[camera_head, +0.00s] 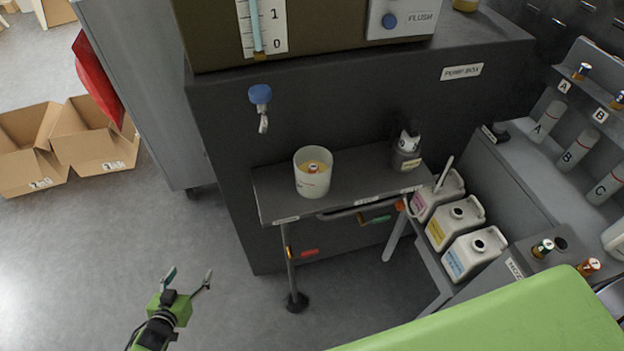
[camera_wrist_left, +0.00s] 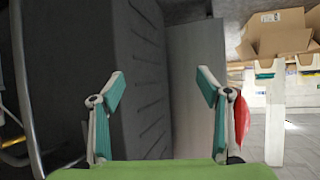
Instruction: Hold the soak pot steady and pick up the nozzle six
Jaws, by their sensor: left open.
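The soak pot (camera_head: 302,182) looks to be the white cylindrical cup standing upright on the small grey shelf (camera_head: 270,200) in the head view. An orange-and-white topped piece (camera_head: 313,167) shows inside it; I cannot read its number. My left gripper (camera_head: 188,280) is open and empty over the floor, lower left of the shelf and well apart from the pot. In the left wrist view the open fingers (camera_wrist_left: 160,90) have nothing between them. The right gripper is not in view.
A blue-knobbed tap (camera_head: 260,95) hangs on the dark cabinet above the shelf. A small dark holder (camera_head: 407,150) stands at the shelf's right. White jugs (camera_head: 457,223) stand to the right. Cardboard boxes (camera_head: 90,140) lie at the left. The floor around my left gripper is clear.

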